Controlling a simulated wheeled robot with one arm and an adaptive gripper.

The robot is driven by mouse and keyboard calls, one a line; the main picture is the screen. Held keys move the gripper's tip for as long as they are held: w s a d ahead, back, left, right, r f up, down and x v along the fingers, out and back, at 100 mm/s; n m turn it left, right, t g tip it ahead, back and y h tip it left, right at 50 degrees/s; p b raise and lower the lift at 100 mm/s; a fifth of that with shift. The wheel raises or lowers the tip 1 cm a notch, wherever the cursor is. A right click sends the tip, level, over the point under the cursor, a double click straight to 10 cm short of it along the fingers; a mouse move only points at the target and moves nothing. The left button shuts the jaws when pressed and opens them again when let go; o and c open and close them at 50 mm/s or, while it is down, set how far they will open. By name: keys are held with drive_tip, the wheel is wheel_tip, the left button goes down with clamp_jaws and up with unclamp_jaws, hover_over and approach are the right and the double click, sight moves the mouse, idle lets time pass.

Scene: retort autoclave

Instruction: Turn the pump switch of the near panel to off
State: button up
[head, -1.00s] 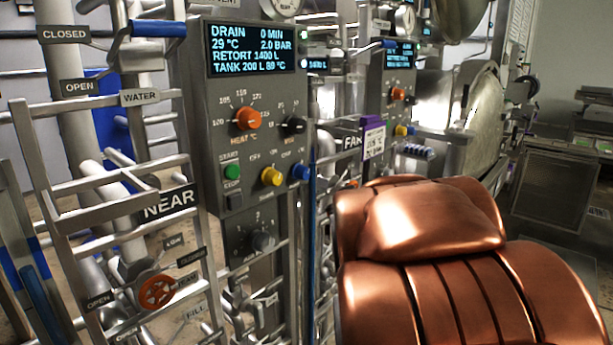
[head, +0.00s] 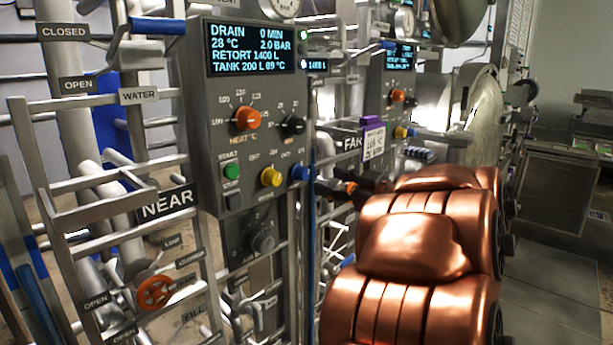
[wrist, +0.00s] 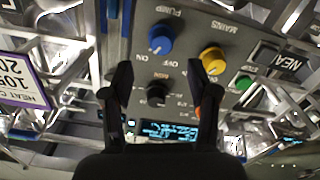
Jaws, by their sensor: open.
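The near panel (head: 215,120) is a grey box with a lit display. Its pump switch is a blue knob (head: 300,173) at the lower right, beside a yellow knob (head: 271,176). In the wrist view the blue knob (wrist: 160,39) sits under an inverted PUMP label, with ON and OFF lettering beside it. My gripper (head: 330,188) is just right of the blue knob in the head view. In the wrist view my gripper (wrist: 165,75) is open and empty, its fingers apart, with the blue knob beyond the tips and a black knob (wrist: 157,92) between them.
An orange knob (head: 247,118) and a green button (head: 231,171) are also on the panel. Metal rails and a NEAR sign (head: 168,203) stand at the left. A similar far panel (head: 399,90) stands behind, with a purple-topped tag (head: 373,138) in front.

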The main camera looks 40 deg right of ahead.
sight(306, 174)
drive_tip(key=shift+p+x, duration=0.8)
drive_tip(key=shift+x, duration=3.05)
drive_tip(key=shift+a, duration=0.1)
clamp_jaws()
